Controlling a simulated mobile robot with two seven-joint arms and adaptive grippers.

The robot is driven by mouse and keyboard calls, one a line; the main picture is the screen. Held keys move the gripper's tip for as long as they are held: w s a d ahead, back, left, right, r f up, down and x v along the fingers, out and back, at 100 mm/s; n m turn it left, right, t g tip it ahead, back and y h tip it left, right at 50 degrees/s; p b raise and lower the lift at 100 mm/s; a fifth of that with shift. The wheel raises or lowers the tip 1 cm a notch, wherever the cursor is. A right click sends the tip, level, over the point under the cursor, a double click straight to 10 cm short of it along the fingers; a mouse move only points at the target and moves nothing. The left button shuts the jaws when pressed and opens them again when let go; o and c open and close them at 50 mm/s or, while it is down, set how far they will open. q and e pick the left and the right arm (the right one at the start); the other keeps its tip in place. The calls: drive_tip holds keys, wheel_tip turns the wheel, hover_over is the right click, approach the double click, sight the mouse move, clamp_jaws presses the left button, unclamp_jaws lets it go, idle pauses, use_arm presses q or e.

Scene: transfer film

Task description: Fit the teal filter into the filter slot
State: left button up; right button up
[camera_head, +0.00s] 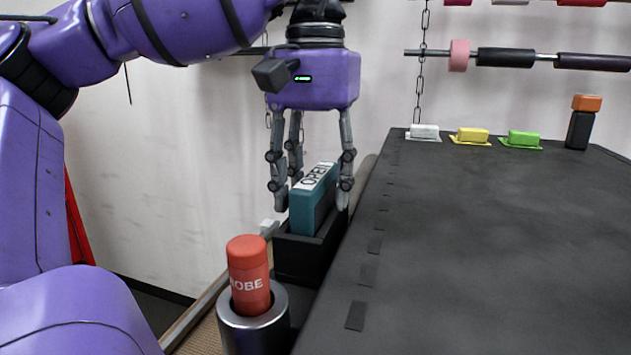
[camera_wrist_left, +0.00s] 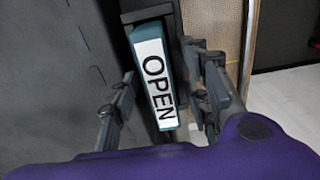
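The teal filter (camera_head: 303,215) is a block with a white top label reading OPEN. It stands upright with its lower part hidden inside a black open-topped box, the filter slot (camera_head: 297,257). The labelled top also shows in the left wrist view (camera_wrist_left: 157,80). My left gripper (camera_head: 311,200) points down from above, with fingers on both sides of the filter. The fingers look spread, with small gaps to the filter; in the left wrist view the gripper (camera_wrist_left: 163,85) straddles the label. Contact is hard to judge. My right gripper is not in view.
A red cylinder (camera_head: 248,275) stands in a metal cup (camera_head: 255,325) in front of the slot. The dark table (camera_head: 480,250) to the right is mostly clear. White (camera_head: 424,131), yellow (camera_head: 472,135) and green (camera_head: 524,139) blocks and an orange-topped black block (camera_head: 582,125) line its back.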

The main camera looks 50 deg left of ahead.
use_arm(q)
drive_tip(key=shift+r, duration=0.1)
wheel_tip(320, 180, up, 12)
idle(0.5)
idle(0.5)
